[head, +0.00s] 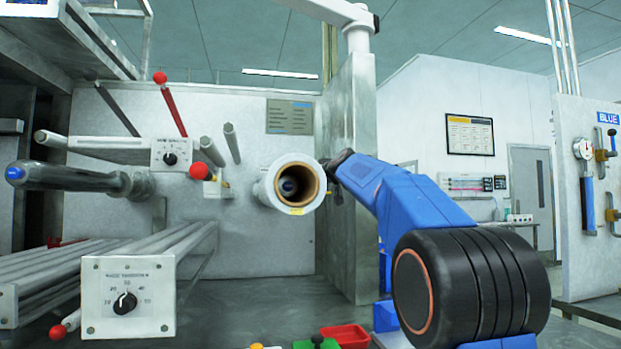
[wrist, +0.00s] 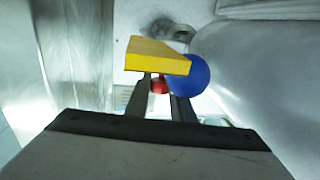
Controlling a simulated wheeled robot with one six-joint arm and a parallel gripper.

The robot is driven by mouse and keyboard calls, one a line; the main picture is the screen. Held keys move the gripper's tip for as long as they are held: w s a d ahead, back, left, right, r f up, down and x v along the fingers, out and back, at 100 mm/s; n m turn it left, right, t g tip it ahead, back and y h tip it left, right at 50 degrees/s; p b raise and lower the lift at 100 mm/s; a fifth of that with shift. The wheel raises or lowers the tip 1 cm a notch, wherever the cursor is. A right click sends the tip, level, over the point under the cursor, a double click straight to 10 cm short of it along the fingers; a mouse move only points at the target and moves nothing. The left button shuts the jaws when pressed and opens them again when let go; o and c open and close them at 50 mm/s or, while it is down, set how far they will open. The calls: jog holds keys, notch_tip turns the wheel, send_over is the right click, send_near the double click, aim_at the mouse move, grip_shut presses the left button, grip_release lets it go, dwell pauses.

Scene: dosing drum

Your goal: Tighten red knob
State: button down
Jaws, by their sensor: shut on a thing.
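A small red part (wrist: 158,86), which looks like the red knob, sits between the fingers of my gripper (wrist: 161,92) in the wrist view. The two dark fingers are shut on it. A yellow block (wrist: 157,56) lies just beyond and above it, hiding part of it. A blue ball (wrist: 188,76) is close to the right finger. In the head view my arm reaches to the right side of the white roll (head: 265,190), and my gripper (head: 339,160) shows only as a dark part there. The red part is hidden in that view.
The roll's white side (wrist: 270,60) is close on the right in the wrist view. A grey upright panel (head: 350,220) stands right behind my gripper. Red-ball levers (head: 160,77), a dark roller (head: 70,177) and a dial box (head: 128,298) are on the left.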

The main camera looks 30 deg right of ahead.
jog(key=shift+m+h, duration=0.3)
jog(key=shift+h, duration=0.1)
jog(key=c, duration=1.5)
grip_release()
jog(key=shift+c, duration=0.2)
jog(key=s+a, duration=0.2)
jog(key=s, duration=1.5)
jog(key=shift+a, duration=0.15)
jog(key=shift+s, duration=0.15)
